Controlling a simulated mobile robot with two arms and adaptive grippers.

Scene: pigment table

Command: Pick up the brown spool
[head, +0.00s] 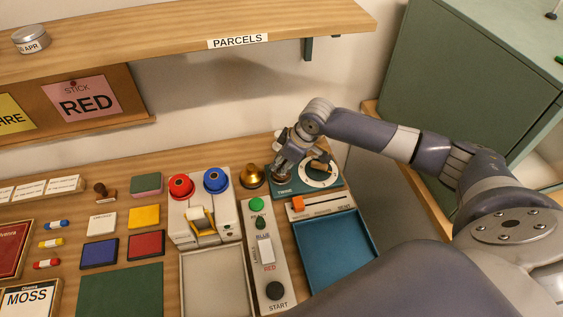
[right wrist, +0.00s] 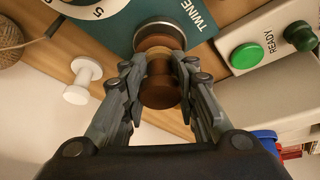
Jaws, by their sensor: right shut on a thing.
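The brown spool (right wrist: 158,92) shows in the right wrist view between the fingers of my right gripper (right wrist: 157,72). The fingers are shut on its narrow middle, one on each side. Its far flange is at or just above a round metal-rimmed disc on the teal TWINE box (right wrist: 106,28); I cannot tell whether they touch. In the head view my right gripper (head: 283,168) is over the left part of the TWINE box (head: 335,185), and the spool is mostly hidden by the fingers. My left gripper is not in view.
A white spool (right wrist: 83,80) stands close beside the gripper, with a ball of twine (right wrist: 8,40) farther off. A brass bell (head: 252,176) and a panel with a green READY button (head: 256,204) are nearby. The blue tray (head: 335,250) is empty. A shelf (head: 180,35) overhangs the back.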

